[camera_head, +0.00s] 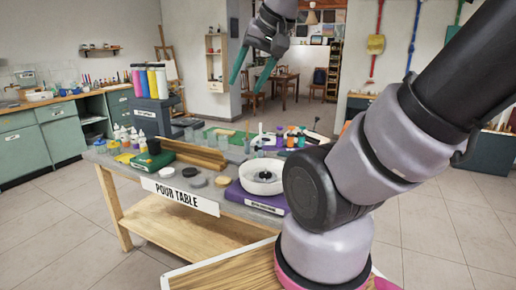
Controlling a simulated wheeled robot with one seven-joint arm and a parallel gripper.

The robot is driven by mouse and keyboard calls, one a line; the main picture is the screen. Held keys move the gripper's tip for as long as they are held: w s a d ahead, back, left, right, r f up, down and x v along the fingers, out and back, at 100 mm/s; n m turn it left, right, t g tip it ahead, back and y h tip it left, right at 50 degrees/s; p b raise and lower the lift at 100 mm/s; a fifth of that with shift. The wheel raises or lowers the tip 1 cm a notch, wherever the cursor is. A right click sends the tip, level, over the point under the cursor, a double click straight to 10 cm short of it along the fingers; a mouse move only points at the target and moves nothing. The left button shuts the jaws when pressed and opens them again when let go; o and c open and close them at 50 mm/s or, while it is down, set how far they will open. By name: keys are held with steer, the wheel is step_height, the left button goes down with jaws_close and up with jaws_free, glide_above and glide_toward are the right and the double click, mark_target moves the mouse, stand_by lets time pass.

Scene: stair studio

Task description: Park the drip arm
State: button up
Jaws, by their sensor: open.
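My gripper (247,85) hangs high at the top middle, above the pour table's far side. Its two teal fingers are spread, with nothing between them. The pour table (180,192) has a white name sign on its front edge. A white round pan (262,178) with a dark centre sits on a purple base (258,199) at the table's front right. A thin pale upright (260,136) shows just behind the pan. I cannot tell whether it is the drip arm. My arm hides the table's right end.
Paint bottles (128,138) and a long wooden block (195,155) stand on the table's left and middle. Small jars (290,137) cluster behind the pan. Tall coloured bottles (149,81) stand on a grey box at the back left. Tiled floor (60,240) is clear at the left.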

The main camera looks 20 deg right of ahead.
steer(key=w+f, duration=0.1)
steer(key=w, duration=0.1)
steer(key=n+g+h, duration=0.5)
steer(key=h, duration=1.5)
glide_toward(262, 147)
steer(key=w, duration=0.1)
steer(key=d, duration=0.3)
steer(key=w+d, duration=0.1)
steer(key=d, duration=0.6)
steer(key=shift+w+d+f, duration=0.15)
steer(key=shift+d+f, duration=0.2)
steer(key=shift+d, duration=0.05)
jaws_close()
